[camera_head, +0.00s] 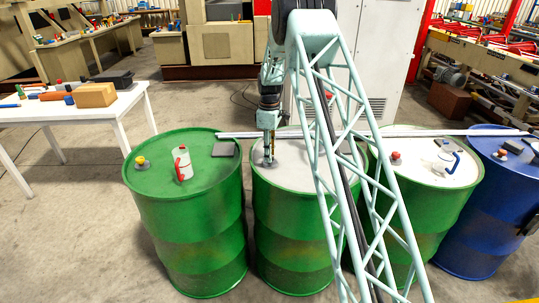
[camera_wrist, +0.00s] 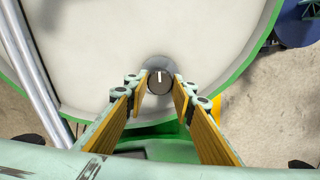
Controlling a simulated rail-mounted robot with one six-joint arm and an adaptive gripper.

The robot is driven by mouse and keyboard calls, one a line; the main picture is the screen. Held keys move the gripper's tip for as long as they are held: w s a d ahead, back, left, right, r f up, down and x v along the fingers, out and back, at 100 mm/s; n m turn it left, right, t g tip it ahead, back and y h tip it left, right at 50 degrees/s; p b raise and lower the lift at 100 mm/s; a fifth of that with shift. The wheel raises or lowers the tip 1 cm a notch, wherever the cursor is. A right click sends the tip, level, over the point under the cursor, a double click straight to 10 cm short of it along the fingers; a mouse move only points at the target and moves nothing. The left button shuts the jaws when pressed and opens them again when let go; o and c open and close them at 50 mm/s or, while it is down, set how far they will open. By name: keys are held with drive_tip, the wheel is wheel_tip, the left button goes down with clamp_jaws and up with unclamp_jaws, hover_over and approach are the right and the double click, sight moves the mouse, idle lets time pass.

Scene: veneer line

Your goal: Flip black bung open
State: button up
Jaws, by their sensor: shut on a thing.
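The black bung (camera_wrist: 159,82) is a small dark round cap with a white mark on top. It sits near the rim of the white-topped green drum (camera_wrist: 95,45). My gripper (camera_wrist: 161,92) is shut on it, with one fingertip on each side. In the head view my gripper (camera_head: 268,160) reaches straight down to the left part of the white drum top (camera_head: 292,165). The bung is too small and covered there to make out. Its underside is hidden in both views.
A green drum (camera_head: 190,240) at left carries a yellow-topped cap (camera_head: 141,162), a bottle (camera_head: 182,165) and a dark plate (camera_head: 223,149). Another white-topped drum (camera_head: 435,170) and a blue drum (camera_head: 500,180) stand right. A long pale bar (camera_head: 400,131) spans the drums.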

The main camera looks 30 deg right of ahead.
drive_tip(key=m, duration=1.2)
drive_tip(key=shift+p, duration=0.4)
drive_tip(key=m, duration=0.6)
drive_tip(key=shift+d+m, duration=0.1)
drive_tip(key=shift+m, duration=2.4)
drive_tip(key=o, duration=0.8)
drive_tip(key=shift+o, duration=0.2)
drive_tip(key=shift+r, duration=0.1)
